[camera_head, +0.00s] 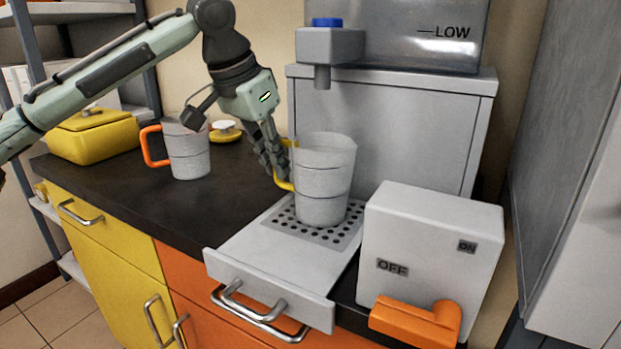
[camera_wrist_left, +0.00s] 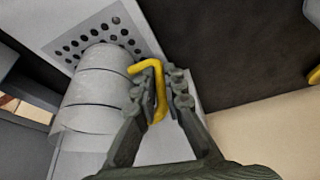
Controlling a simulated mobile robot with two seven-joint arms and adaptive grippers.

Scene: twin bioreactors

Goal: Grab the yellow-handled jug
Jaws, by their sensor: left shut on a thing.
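The yellow-handled jug (camera_head: 322,180) is a grey translucent cup standing upright on the perforated drip tray (camera_head: 283,225) under the dispenser spout. Its yellow handle points left in the head view. My left gripper (camera_head: 279,172) is at the handle, and its fingers are shut on it. In the left wrist view the jug (camera_wrist_left: 92,95) lies left of the fingers, and the yellow handle (camera_wrist_left: 157,108) sits between the fingertips of my left gripper (camera_wrist_left: 168,92). My right gripper does not show.
An orange-handled jug (camera_head: 187,150) stands to the left on the dark counter (camera_head: 135,185). A yellow box (camera_head: 95,137) is behind it. The dispenser spout (camera_head: 322,75) overhangs the jug. A white switch box (camera_head: 432,250) with an orange lever (camera_head: 415,322) stands close on the right.

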